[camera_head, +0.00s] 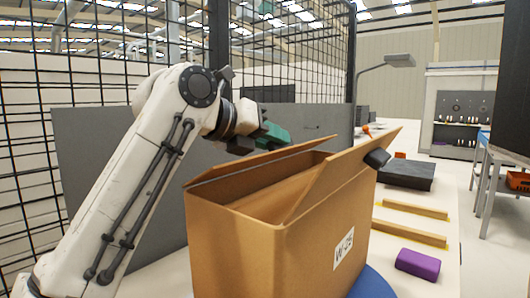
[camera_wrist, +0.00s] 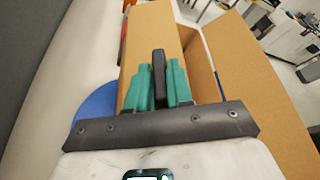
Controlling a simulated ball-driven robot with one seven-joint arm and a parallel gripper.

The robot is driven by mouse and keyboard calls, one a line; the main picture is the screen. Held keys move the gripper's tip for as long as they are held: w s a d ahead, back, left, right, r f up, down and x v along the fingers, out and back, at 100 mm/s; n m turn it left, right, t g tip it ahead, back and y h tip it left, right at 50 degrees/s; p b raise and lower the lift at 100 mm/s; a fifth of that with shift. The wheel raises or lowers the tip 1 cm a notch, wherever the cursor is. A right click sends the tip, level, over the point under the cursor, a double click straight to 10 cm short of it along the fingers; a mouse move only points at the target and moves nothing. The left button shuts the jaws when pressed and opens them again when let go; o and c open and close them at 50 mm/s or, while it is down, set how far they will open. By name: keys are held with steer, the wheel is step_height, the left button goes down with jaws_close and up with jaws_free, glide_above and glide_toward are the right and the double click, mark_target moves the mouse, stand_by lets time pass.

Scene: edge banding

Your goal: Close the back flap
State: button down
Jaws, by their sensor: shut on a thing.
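A brown cardboard box (camera_head: 230,240) with a white label stands open on a blue disc (camera_head: 372,284). Its far flap (camera_head: 265,158) slants up and outward along the back edge. A second flap (camera_head: 345,165) rises on the right, with a dark block (camera_head: 377,157) on its outer face. My gripper (camera_head: 262,138) is at the far flap, with teal fingers. In the wrist view the fingers (camera_wrist: 158,85) are shut on a dark tab (camera_wrist: 159,75), which appears to be the far flap's handle. Where the tab joins the flap is hidden.
A grey panel (camera_head: 90,150) and black mesh fence (camera_head: 275,50) stand behind the box. On the table to the right are a purple block (camera_head: 418,264), wooden strips (camera_head: 415,209) and a dark flat case (camera_head: 406,175).

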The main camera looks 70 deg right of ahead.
mark_target(282, 153)
steer(key=f+m+b, duration=0.1)
steer(key=b, duration=0.1)
steer(key=s+f+m+t+b, duration=0.1)
steer(key=shift+s+a+t+b, duration=0.2)
steer(key=shift+t+b, duration=0.1)
steer(key=shift+b, duration=0.05)
steer(key=shift+s+a+f+m+t+b, duration=0.1)
steer(key=shift+s+f+m+t+b, duration=0.2)
steer(key=shift+m+t+b, duration=0.6)
steer(key=shift+s+b, duration=0.1)
steer(key=shift+b, duration=0.4)
steer(key=c, duration=1.1)
jaws_free()
steer(key=shift+r, duration=0.1)
steer(key=p+v, duration=0.1)
steer(key=v, duration=0.4)
steer(key=p+v, duration=0.1)
steer(key=v, duration=0.4)
steer(key=shift+w+a, duration=0.3)
steer(key=shift+a, duration=0.1)
